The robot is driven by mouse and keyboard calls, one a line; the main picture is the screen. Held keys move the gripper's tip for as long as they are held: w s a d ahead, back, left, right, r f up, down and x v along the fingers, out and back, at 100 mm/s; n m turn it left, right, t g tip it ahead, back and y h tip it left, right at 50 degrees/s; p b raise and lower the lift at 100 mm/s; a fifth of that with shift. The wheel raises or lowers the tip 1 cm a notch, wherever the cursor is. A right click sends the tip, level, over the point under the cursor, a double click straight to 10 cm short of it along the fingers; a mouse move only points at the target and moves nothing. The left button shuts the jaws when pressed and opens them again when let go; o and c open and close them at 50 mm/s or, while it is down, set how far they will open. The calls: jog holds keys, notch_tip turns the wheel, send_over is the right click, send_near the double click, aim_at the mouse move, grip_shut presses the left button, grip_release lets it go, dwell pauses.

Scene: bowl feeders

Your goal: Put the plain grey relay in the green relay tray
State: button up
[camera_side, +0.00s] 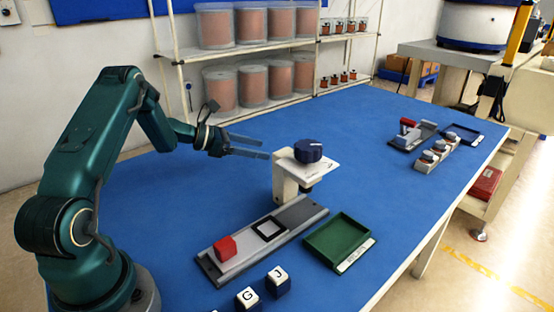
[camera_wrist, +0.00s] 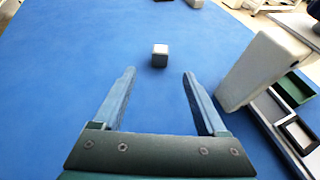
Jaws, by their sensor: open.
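A small plain grey block (camera_wrist: 160,58) with a lighter top, which looks like the grey relay, stands on the blue mat in the wrist view. It lies ahead of my gripper (camera_wrist: 159,74), nearly centred between the open fingers and apart from them. I cannot make it out in the side view. My gripper (camera_side: 266,149) is open and empty, above the mat left of the white knob stand. The green relay tray (camera_side: 340,242) is empty in the side view, at the mat's front edge. Part of it shows in the wrist view (camera_wrist: 293,88).
The white stand (camera_side: 287,180) with a dark blue knob (camera_side: 308,150) is close to my gripper. A grey rail (camera_side: 265,240) with a red block (camera_side: 225,248) lies in front. Lettered cubes (camera_side: 278,282) stand near the front. A block rack (camera_side: 436,154) is at right.

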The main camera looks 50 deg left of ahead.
jog(key=x, duration=0.1)
jog(key=f+x, duration=0.1)
jog(key=x, duration=0.3)
jog(key=shift+d+f, duration=0.1)
jog(key=shift+f, duration=0.15)
jog(key=shift+x, duration=2.65)
grip_shut()
